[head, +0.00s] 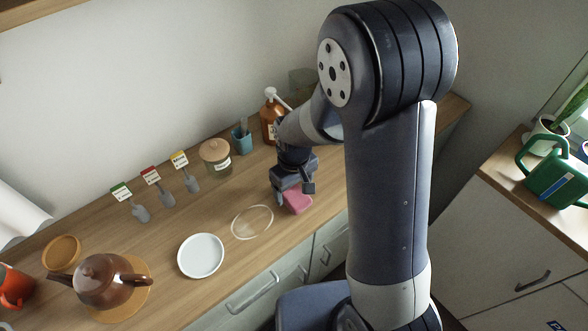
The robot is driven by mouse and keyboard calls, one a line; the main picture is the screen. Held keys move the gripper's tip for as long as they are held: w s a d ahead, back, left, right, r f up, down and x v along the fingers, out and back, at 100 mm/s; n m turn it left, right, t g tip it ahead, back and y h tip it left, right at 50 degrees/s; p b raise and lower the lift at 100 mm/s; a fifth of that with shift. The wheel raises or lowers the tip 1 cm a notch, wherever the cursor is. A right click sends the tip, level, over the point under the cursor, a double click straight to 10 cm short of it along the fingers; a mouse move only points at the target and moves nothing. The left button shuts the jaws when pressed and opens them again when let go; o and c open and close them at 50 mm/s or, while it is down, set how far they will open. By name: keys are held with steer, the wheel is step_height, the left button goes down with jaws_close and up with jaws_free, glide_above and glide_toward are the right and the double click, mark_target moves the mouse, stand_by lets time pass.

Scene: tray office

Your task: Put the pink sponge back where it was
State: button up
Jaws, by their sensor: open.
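The pink sponge (298,202) lies on the wooden counter (215,215) near its front edge. My gripper (293,194) is open, pointing down at the sponge, with a dark finger on either side of it in the picture. I cannot tell whether the fingers touch the sponge. Part of the sponge is hidden behind the gripper. A pale ring outline (252,222) on the counter is empty, just left of the sponge.
A white plate (201,256) and a brown teapot (103,281) stand to the left. A lidded jar (215,157), a teal cup (241,139) and a brown pump bottle (271,117) stand behind, near the wall. Small colored label stakes (160,186) stand at the back left.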

mark_target(294, 194)
step_height(294, 194, up, 10)
steer(key=shift+f, duration=0.25)
